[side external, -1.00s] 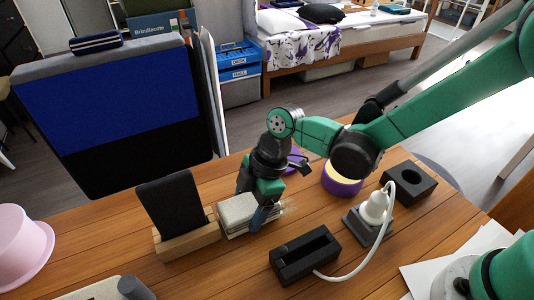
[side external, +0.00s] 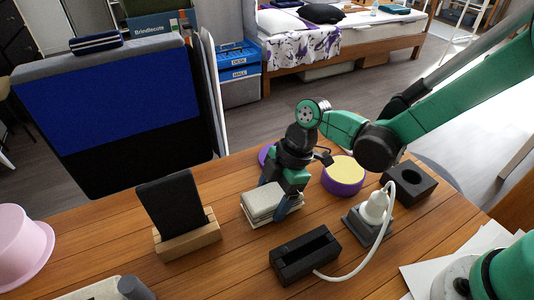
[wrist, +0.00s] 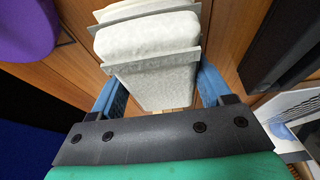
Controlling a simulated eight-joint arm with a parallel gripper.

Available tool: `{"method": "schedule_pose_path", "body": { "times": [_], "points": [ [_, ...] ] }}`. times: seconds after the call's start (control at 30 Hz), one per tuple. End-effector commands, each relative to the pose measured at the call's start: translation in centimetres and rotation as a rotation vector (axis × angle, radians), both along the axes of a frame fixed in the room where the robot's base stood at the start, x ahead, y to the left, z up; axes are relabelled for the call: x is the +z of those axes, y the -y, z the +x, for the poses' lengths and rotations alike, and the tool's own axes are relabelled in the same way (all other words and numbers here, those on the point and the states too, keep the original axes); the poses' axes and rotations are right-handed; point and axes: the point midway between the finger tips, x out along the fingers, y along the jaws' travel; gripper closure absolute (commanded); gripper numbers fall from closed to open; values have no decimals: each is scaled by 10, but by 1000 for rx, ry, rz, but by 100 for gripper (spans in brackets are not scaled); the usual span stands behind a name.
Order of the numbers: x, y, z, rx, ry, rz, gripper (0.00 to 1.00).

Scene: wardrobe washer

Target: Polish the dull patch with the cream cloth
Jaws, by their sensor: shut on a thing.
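The cream cloth (side external: 261,200) is a thick folded pad, low at the wooden table in the side view. My gripper (side external: 281,206) is shut on it, with the blue fingers on either side of the folds. In the wrist view the cloth (wrist: 152,45) stands out between the two blue fingers of my gripper (wrist: 160,90). I cannot tell whether its underside touches the wood. I cannot make out the dull patch in either view now; the cloth and gripper hide the wood beneath them.
A phone in a wooden stand (side external: 190,240) is to the left. A black slotted block (side external: 305,256), a white plug on a grey base with a cable (side external: 376,208), a black block with a hole (side external: 409,187) and a purple-yellow round tub (side external: 343,174) stand to the right.

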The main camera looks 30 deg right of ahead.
Motion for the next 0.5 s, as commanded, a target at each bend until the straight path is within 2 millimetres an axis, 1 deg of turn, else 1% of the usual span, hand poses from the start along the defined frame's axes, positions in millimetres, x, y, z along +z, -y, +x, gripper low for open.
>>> {"method": "schedule_pose_path", "body": {
  "times": [0.27,0.5],
  "points": [
    [0,2,0,-1,0,0,70],
    [0,35,0,-4,0,-2,70]
  ]
}}
